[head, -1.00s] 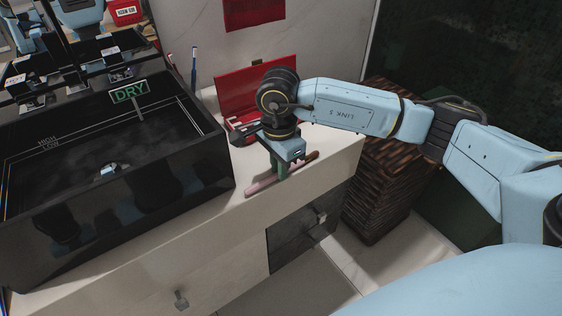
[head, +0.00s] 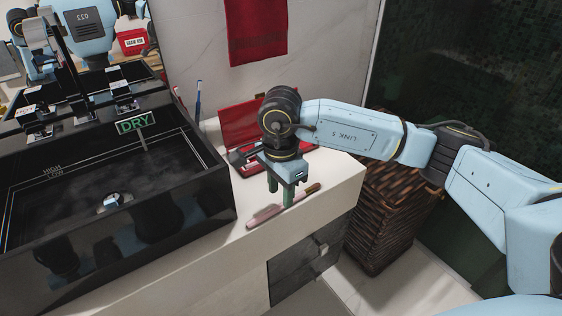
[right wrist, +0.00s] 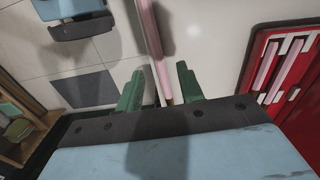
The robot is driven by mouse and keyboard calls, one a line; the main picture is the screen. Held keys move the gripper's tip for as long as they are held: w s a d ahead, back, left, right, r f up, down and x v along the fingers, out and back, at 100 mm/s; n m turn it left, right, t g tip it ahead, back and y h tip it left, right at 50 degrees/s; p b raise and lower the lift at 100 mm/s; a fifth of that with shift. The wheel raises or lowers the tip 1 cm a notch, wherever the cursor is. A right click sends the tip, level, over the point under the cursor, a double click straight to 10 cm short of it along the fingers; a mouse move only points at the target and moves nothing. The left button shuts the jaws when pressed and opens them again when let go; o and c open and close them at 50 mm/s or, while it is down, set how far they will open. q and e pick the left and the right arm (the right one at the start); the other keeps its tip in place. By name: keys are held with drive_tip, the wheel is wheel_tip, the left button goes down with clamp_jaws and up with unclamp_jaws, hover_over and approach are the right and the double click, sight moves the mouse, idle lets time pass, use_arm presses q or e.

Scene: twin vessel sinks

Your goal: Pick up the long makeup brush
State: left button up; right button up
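A long pink makeup brush (head: 266,215) with a dark end lies on the pale counter near its front edge in the head view. It also shows in the right wrist view as a pink stick (right wrist: 150,38) running down between the fingers. My right gripper (head: 281,195) is over the brush, its two green fingers pointing down. In the right wrist view the fingers (right wrist: 160,88) are apart, with a gap on both sides of the brush. Whether the fingertips touch the counter is unclear. My left gripper is not in view.
An open red case (head: 243,122) with pink-handled items (right wrist: 280,68) stands behind my gripper. A black sink (head: 190,215) is to the left, with toothbrushes (head: 198,98) behind it. A wicker basket (head: 385,215) stands right of the counter. A red towel (head: 257,30) hangs behind.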

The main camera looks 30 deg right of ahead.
sight(281, 204)
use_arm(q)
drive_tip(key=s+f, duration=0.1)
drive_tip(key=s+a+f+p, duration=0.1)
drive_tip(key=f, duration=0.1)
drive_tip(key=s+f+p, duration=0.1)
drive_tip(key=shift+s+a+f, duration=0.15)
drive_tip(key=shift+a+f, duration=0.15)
use_arm(e)
wheel_tip(281, 204, up, 10)
drive_tip(key=shift+r, duration=0.15)
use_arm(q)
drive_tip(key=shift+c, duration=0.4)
